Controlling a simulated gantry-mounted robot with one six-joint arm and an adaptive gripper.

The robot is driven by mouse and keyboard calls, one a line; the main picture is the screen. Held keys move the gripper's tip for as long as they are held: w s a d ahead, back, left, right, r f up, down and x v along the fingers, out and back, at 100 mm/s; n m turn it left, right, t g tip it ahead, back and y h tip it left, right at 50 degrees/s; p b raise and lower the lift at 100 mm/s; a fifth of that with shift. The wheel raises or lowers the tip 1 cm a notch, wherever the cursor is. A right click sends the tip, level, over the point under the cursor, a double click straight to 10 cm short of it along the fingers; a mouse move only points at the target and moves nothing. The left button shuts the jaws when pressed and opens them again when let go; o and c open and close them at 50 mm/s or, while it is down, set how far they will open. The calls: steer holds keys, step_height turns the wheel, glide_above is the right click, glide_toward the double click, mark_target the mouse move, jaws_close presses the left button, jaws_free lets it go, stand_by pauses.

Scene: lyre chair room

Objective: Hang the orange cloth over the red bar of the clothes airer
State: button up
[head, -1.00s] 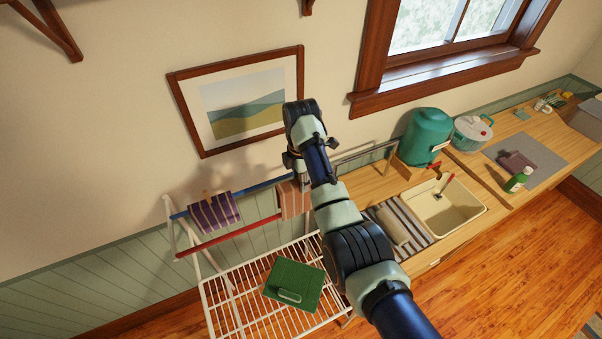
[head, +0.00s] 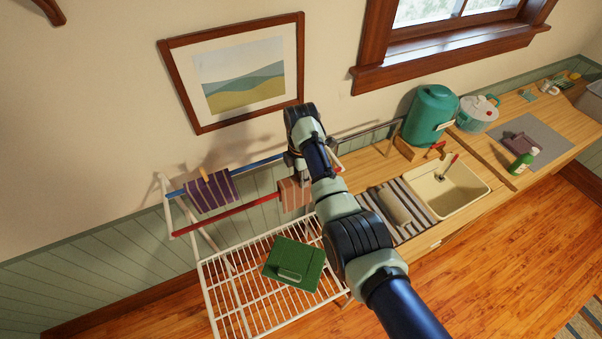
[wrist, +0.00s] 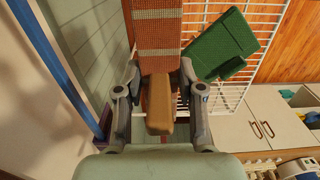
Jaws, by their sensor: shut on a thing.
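The orange cloth (head: 294,196) has pale stripes and hangs below my gripper (head: 305,176) in the head view. It also shows in the wrist view (wrist: 158,42), with a tan block-like piece (wrist: 158,108) at its near end. My gripper (wrist: 160,92) is shut on this tan end, one finger on each side. The red bar (head: 225,215) of the white clothes airer (head: 205,275) runs to the cloth, which crosses it in the head view. I cannot tell whether cloth and bar touch. My arm hides part of the bar's right side.
A purple striped cloth (head: 212,190) with a yellow clip hangs on the blue bar (head: 262,162), nearer the wall. The counter with a sink (head: 446,190) stands to the right. The red bar's left part is bare.

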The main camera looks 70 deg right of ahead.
steer(key=shift+f+b, duration=0.65)
steer(key=shift+f, duration=0.65)
steer(key=o, duration=1.1)
steer(key=shift+o, duration=0.2)
steer(key=shift+r, duration=0.1)
step_height(320, 180, up, 7)
steer(key=shift+r, duration=0.2)
steer(key=shift+w, duration=0.1)
